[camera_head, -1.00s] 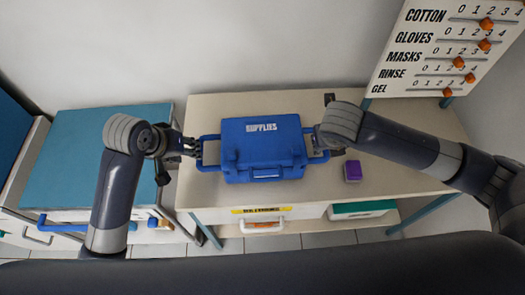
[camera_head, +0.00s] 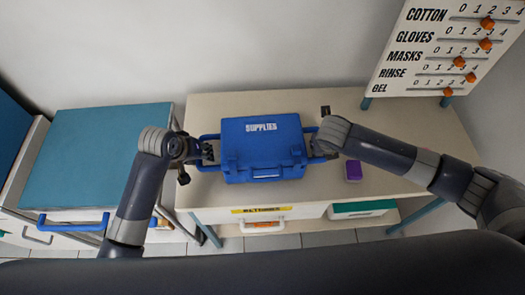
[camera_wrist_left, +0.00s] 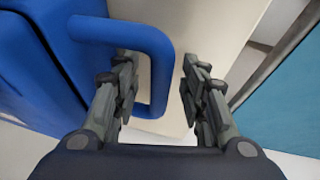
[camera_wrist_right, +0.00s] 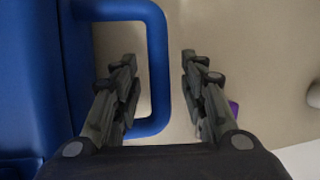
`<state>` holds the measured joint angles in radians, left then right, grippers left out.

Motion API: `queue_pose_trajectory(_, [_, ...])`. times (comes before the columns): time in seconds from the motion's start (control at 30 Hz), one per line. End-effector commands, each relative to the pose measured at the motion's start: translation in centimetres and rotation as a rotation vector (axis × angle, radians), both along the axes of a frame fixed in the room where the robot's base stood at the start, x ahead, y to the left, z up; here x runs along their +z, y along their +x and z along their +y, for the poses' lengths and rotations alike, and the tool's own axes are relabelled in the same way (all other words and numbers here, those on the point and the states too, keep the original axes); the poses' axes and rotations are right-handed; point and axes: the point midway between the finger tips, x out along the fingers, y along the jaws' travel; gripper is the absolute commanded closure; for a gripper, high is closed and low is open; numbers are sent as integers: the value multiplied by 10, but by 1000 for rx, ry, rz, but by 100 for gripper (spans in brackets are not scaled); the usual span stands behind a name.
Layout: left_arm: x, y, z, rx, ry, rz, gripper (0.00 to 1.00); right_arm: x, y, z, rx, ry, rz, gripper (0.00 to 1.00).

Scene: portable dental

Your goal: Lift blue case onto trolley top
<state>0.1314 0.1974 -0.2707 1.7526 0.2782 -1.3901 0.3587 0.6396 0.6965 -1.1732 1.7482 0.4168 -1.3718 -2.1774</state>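The blue case (camera_head: 264,147), marked SUPPLIES, sits closed on the cream table (camera_head: 335,190), with a loop handle on each side. The trolley top (camera_head: 90,155) is a bare teal surface to the left of the table. My left gripper (camera_head: 208,152) is at the left side handle; in the left wrist view its open fingers (camera_wrist_left: 158,85) lie either side of that handle's bar (camera_wrist_left: 160,70). My right gripper (camera_head: 318,145) is at the right side handle; in the right wrist view its open fingers (camera_wrist_right: 158,80) straddle that bar (camera_wrist_right: 157,60). Neither gripper is closed on its handle.
A small purple box (camera_head: 353,171) lies on the table right of the case. A slider board (camera_head: 450,50) stands at the back right. The trolley has a blue front rail (camera_head: 75,224). A narrow gap separates trolley and table.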

Motion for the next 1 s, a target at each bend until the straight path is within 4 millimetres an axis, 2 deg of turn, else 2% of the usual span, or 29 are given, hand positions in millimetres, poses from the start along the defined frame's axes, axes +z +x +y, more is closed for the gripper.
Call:
queue_pose_trajectory(0.07, [0,0,0,0,0,0,60,0,0,0,0,0,0,60])
queue_pose_trajectory(0.1, [0,0,0,0,0,0,65,0,0,0,0,0,0,65])
queue_pose_trajectory(0.27, [0,0,0,0,0,0,100,0,0,0,0,0,0,100])
queue_pose_trajectory(0.6, [0,0,0,0,0,0,100,0,0,0,0,0,0,100])
queue_pose_trajectory(1.0, [11,1,0,0,-2,-4,100,11,1,0,0,0,-3,100])
